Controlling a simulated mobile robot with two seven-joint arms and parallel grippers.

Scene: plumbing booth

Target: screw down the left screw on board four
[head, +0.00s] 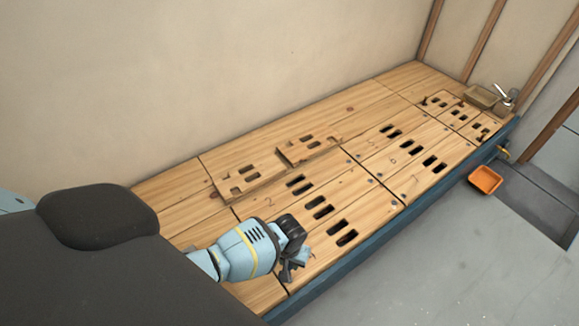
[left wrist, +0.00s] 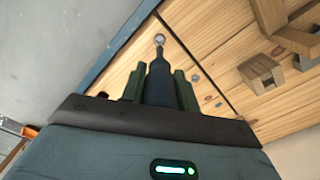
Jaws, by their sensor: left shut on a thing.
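My left gripper (head: 294,262) is low over the near end of the plank floor in the head view. In the left wrist view, the green fingers of the gripper (left wrist: 158,84) are shut on a dark screwdriver-like tool (left wrist: 159,66). The tool's narrow tip points at a grey screw head (left wrist: 159,39) near the board edge; I cannot tell whether they touch. A second screw (left wrist: 196,78) and a smaller one (left wrist: 218,105) lie to its right on the board (left wrist: 125,70). I cannot read a number four on any board. My right gripper does not show.
Slotted boards (head: 322,205) run along the platform, with loose wooden pieces (head: 248,178) on them. A dark blue edge (head: 370,232) borders the grey floor. An orange tray (head: 485,180) sits on the floor at right. A tan tray (head: 480,96) stands at the far end.

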